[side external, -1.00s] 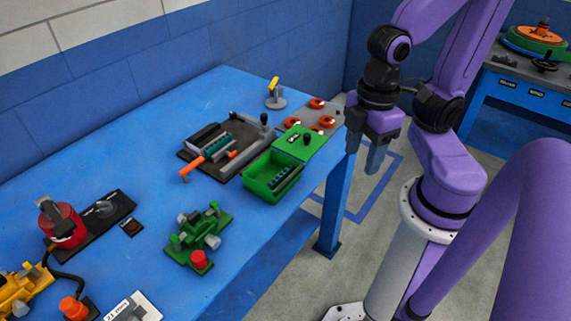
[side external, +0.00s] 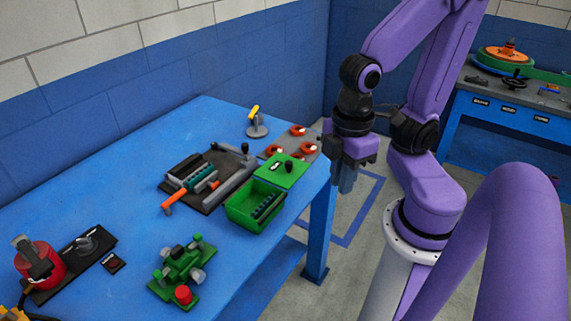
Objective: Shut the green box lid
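The green box (side external: 237,215) sits near the right front edge of the blue table in the side external view. Its top is open, and a row of small dark pieces (side external: 264,206) shows inside. The green lid (side external: 270,174) lies flat beyond the box's far side, with a black knob (side external: 288,166) and a small label on it. My gripper (side external: 343,188) hangs pointing down to the right of the lid, beyond the table's edge and apart from lid and box.
A dark plate with an orange-handled lever (side external: 180,198) stands left of the box. A grey panel with red rings (side external: 306,148) and a yellow-tipped switch (side external: 256,124) lie behind the lid. A green fixture (side external: 183,268) is nearer the front.

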